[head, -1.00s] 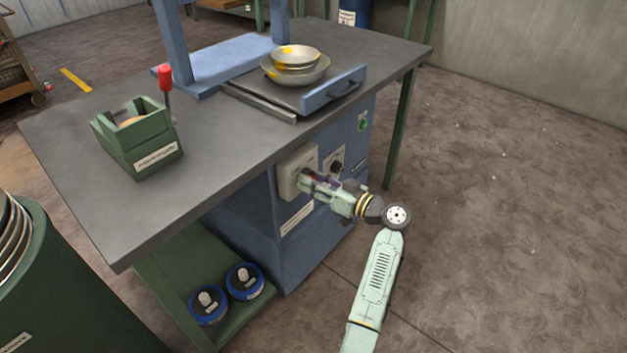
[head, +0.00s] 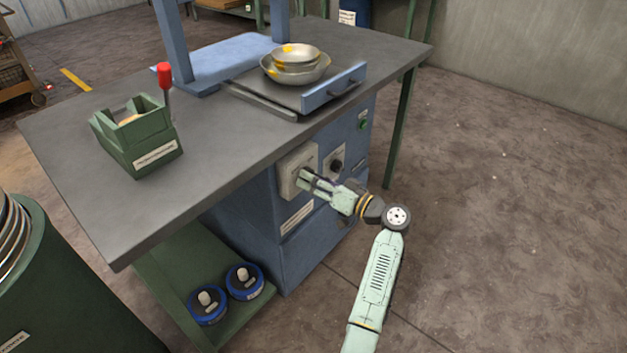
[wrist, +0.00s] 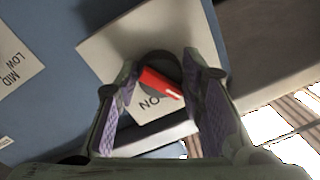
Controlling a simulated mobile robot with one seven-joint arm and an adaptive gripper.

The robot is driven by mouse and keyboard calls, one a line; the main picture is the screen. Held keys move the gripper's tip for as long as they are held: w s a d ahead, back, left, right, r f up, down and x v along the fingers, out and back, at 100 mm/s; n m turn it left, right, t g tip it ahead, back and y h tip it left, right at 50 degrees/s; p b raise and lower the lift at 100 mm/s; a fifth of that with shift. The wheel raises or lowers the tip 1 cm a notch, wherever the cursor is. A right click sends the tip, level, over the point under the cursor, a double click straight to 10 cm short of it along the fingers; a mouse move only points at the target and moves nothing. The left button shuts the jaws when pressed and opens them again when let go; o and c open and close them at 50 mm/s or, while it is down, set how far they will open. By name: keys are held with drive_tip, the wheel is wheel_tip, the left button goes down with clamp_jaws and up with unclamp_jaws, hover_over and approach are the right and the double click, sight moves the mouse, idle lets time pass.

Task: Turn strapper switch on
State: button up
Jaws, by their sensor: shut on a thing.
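The strapper switch is a red handle (wrist: 160,83) on a dark round base, set on a pale plate (wrist: 105,45) with "ON" lettering. In the head view the pale plate (head: 287,186) is on the side of the blue machine under the tabletop. My gripper (head: 304,177) reaches in from the right and hides the switch there. In the wrist view my gripper (wrist: 161,62) has one finger on each side of the switch and is shut on it. The red handle lies tilted between the fingers. The exact contact points are hard to see.
A second panel with a black knob (head: 337,165) is just right of my gripper. The tabletop (head: 215,140) overhangs above, with bowls (head: 296,66) and a green bin (head: 137,140) on it. Floor to the right is clear.

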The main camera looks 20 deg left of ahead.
drive_tip(key=m, duration=0.4)
drive_tip(key=m+p, duration=0.1)
drive_tip(key=m, duration=0.2)
drive_tip(key=shift+s+r+m+p, duration=0.15)
drive_tip(key=shift+m+p, duration=0.2)
drive_tip(key=shift+m, duration=0.05)
drive_tip(key=m+t+p, duration=0.1)
drive_tip(key=m+p, duration=0.1)
drive_tip(key=m, duration=0.2)
drive_tip(key=shift+r+m, duration=0.1)
drive_tip(key=shift+m, duration=0.2)
drive_tip(key=shift+a+m+p, duration=0.1)
drive_tip(key=shift+m+p, duration=1)
drive_tip(key=shift+m, duration=0.5)
drive_tip(key=o, duration=1.1)
drive_tip(key=v, duration=1.2)
drive_tip(key=shift+s+f, duration=0.15)
drive_tip(key=shift+f, duration=0.2)
